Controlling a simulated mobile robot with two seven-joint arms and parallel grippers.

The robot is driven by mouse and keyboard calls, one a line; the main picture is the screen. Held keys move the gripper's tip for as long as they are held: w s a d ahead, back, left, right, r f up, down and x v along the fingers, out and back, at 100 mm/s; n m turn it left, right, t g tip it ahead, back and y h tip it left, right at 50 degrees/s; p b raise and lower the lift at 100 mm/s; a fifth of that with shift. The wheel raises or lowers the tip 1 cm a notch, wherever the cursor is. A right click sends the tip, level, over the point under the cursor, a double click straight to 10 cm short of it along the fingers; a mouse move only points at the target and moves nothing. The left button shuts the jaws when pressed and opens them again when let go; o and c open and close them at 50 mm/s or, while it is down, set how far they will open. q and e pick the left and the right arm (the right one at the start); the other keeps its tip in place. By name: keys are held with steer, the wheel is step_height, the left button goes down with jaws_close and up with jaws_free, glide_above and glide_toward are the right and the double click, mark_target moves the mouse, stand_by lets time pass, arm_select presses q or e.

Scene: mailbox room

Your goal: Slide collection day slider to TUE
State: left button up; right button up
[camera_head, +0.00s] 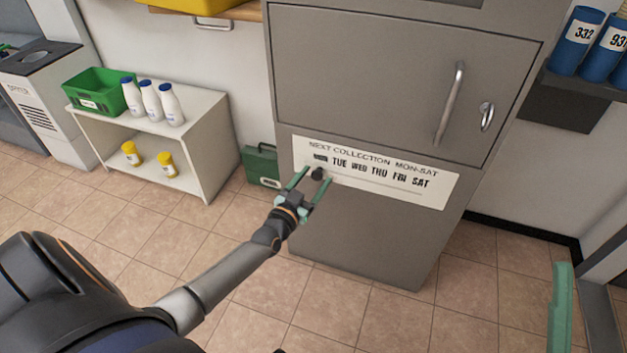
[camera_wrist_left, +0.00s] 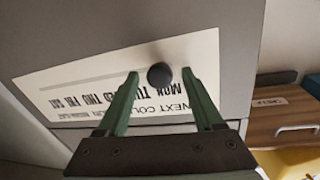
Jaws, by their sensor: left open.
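The collection day slider's black round knob (camera_head: 317,173) is at the left end of its track, below MON on the white label panel (camera_head: 380,174) of the grey mailbox. My left gripper (camera_head: 311,178) is open at the panel. In the left wrist view, where the lettering is upside down, the knob (camera_wrist_left: 159,75) shows between the two green fingertips of my left gripper (camera_wrist_left: 160,76), with visible gaps on both sides. MON is partly covered in the head view. A green finger of my right gripper (camera_head: 560,305) shows at the lower right; its other finger is hidden.
The mailbox (camera_head: 400,85) has a closed door with a long handle (camera_head: 449,104) above the panel. A green box (camera_head: 262,166) stands on the floor left of it. A white shelf (camera_head: 190,140) with bottles is farther left. The tiled floor in front is clear.

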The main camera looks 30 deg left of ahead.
arm_select(q)
jaws_close()
stand_by(0.4)
stand_by(0.9)
